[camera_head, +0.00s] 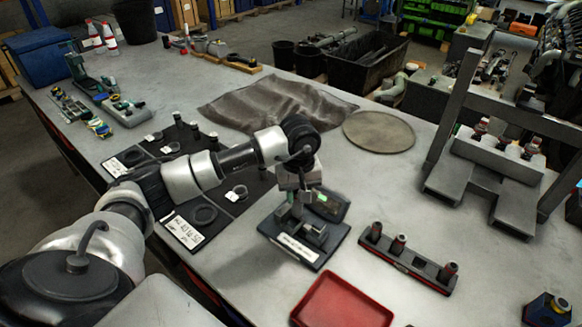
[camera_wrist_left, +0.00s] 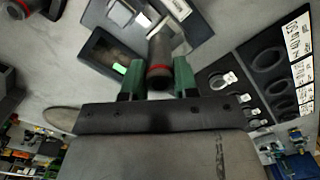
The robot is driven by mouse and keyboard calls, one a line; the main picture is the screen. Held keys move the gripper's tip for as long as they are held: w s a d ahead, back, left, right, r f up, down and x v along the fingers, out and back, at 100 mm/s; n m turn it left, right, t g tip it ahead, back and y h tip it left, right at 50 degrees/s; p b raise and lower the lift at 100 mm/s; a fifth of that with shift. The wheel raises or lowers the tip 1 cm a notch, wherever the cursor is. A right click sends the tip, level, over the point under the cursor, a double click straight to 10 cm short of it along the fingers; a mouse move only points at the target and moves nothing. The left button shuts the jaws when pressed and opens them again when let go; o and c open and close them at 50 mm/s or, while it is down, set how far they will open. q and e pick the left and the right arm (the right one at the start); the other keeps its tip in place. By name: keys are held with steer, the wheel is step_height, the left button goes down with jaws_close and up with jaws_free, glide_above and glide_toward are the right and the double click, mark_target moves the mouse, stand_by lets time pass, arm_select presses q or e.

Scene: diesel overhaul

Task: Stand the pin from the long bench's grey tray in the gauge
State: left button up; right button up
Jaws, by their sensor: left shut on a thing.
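My left gripper (camera_head: 300,200) is over the gauge (camera_head: 287,243), a dark base plate with a pale label, metal blocks and a dark panel with a green display. In the left wrist view my left gripper (camera_wrist_left: 158,82) has its green fingers shut on a dark cylindrical pin (camera_wrist_left: 160,48) with a red band. Part of the gauge (camera_wrist_left: 113,58) shows just beyond the pin. Whether the pin touches the gauge cannot be told. A dark grey tray (camera_head: 425,273) with several red-banded pins stands right of the gauge. My right gripper is not in view.
A red tray (camera_head: 345,303) lies at the front of the bench. Black mats (camera_head: 215,205) with rings and labels lie to the left. A grey cloth (camera_head: 270,103) and a round disc (camera_head: 379,132) lie behind. A metal frame (camera_head: 485,165) stands at the right.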

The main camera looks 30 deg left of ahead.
arm_select(q)
steer(key=w+a+f+n, duration=0.1)
steer(key=a+f+n, duration=0.1)
steer(key=shift+w+a+f+b, duration=0.3)
steer(key=shift+w+b, duration=0.05)
steer(key=shift+b, duration=0.05)
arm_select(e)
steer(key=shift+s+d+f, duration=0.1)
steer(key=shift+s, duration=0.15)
arm_select(q)
steer(key=shift+d, duration=0.1)
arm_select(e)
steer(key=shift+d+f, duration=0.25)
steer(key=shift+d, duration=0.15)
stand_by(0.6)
arm_select(q)
steer(key=shift+b, duration=0.55)
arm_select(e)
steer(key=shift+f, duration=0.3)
arm_select(q)
steer(key=shift+f, duration=0.2)
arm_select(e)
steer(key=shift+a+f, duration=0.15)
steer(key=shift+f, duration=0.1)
arm_select(q)
steer(key=shift+f+b, duration=0.4)
steer(key=shift+b, duration=0.3)
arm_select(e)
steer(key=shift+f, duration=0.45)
